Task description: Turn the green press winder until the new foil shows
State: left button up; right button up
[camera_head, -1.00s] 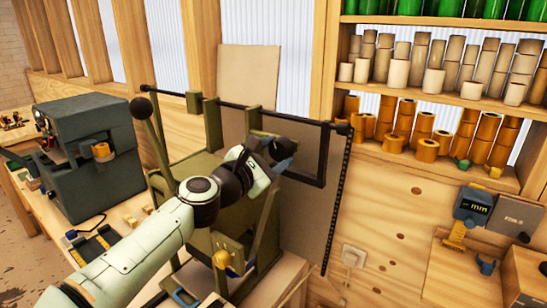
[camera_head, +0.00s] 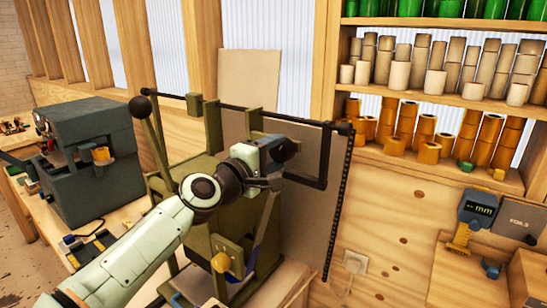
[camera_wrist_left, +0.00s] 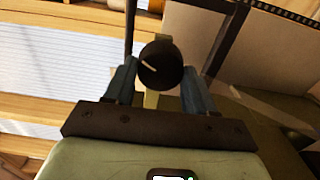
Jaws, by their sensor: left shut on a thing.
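The green press (camera_head: 213,130) stands on the bench in the middle of the head view, with my left arm across its front. My left gripper (camera_head: 278,152) is at the press's upper right side; its fingertips are hard to make out there. In the left wrist view, the gripper (camera_wrist_left: 160,84) has its two blue-grey fingers on either side of a dark round winder knob (camera_wrist_left: 160,62) and is shut on it. The knob bears a short pale mark. A dark blue strip (camera_head: 264,222) shows low on the press; I cannot tell if it is foil. My right gripper is not in view.
A grey-green machine (camera_head: 85,150) stands left of the press. Shelves (camera_head: 440,168) of orange, beige and green rolls are at the right. A black bracket (camera_head: 322,160) and a chain (camera_head: 340,200) hang close to the right of my gripper.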

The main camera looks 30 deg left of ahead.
pick_arm(q)
jog(key=shift+m, duration=0.9)
jog(key=o, duration=1)
jog(key=shift+o, duration=0.2)
jog(key=shift+s, duration=0.15)
jog(key=shift+s+b, duration=0.3)
jog(key=shift+b, duration=0.1)
jog(key=s+a+b, duration=0.1)
jog(key=s+b, duration=0.1)
jog(key=s, duration=1)
jog(key=shift+s, duration=0.25)
jog(key=shift+o, duration=0.2)
